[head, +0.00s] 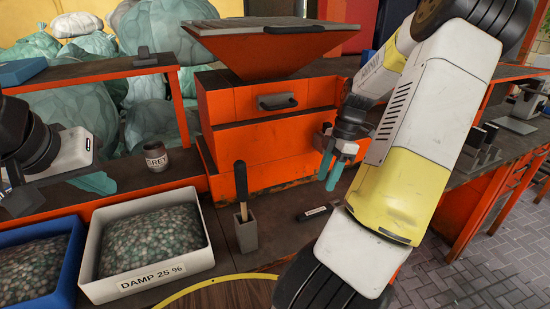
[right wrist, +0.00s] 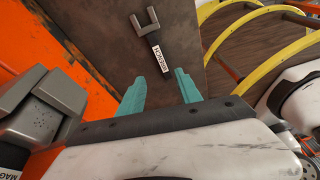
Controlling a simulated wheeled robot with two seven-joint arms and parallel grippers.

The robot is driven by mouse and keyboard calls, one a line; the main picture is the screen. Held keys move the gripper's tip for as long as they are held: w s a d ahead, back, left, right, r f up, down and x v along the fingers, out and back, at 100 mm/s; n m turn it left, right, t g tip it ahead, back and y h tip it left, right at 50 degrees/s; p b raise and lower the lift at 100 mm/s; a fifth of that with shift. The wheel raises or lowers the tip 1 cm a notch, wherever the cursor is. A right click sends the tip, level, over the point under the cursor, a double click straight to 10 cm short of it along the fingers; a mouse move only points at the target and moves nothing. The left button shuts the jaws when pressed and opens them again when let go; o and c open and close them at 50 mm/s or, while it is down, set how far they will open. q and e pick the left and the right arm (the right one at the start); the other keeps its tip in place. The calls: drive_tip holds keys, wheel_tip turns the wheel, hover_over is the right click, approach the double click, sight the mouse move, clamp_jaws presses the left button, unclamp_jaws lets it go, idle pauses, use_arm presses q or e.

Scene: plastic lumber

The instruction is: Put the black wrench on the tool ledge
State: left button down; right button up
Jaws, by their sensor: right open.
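A dark wrench-like tool (right wrist: 152,42) with a two-pronged open end and a white label lies flat on the brown work surface. In the head view the tool (head: 318,212) is small, below my right gripper. My right gripper (head: 334,170) has teal fingers; in the right wrist view the gripper (right wrist: 161,88) is open and empty, with the tool's labelled end just beyond the fingertips. My left gripper (head: 18,195) is partly cut off at the left edge; its fingers do not show. A dark-topped orange ledge (head: 95,68) stands at the upper left; I cannot tell whether it is the tool ledge.
A grey holder (head: 246,232) with an upright black-handled tool stands left of the wrench-like tool. A white bin (head: 147,285) and blue bin (head: 72,262) hold pellets. An orange hopper machine (head: 265,120) rises behind. A jar (head: 156,156) stands on a lower shelf. Yellow hoops curve nearby.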

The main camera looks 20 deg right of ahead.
drive_tip(key=s+a+r+m+t, duration=0.2)
drive_tip(key=s+a+r+m, duration=0.2)
drive_tip(key=a+r+m, duration=0.1)
drive_tip(key=s+a+r+m+t, duration=0.2)
drive_tip(key=a+r+m, duration=0.4)
drive_tip(key=a, duration=0.3)
drive_tip(key=s+a+r+m+t+h, duration=0.1)
drive_tip(key=s+a+r+m+t, duration=0.2)
drive_tip(key=s+a+r+m, duration=0.2)
wheel_tip(320, 180, up, 3)
drive_tip(key=a, duration=0.3)
drive_tip(key=shift+s+m, duration=0.3)
drive_tip(key=shift+c, duration=0.5)
drive_tip(key=shift+d, duration=0.15)
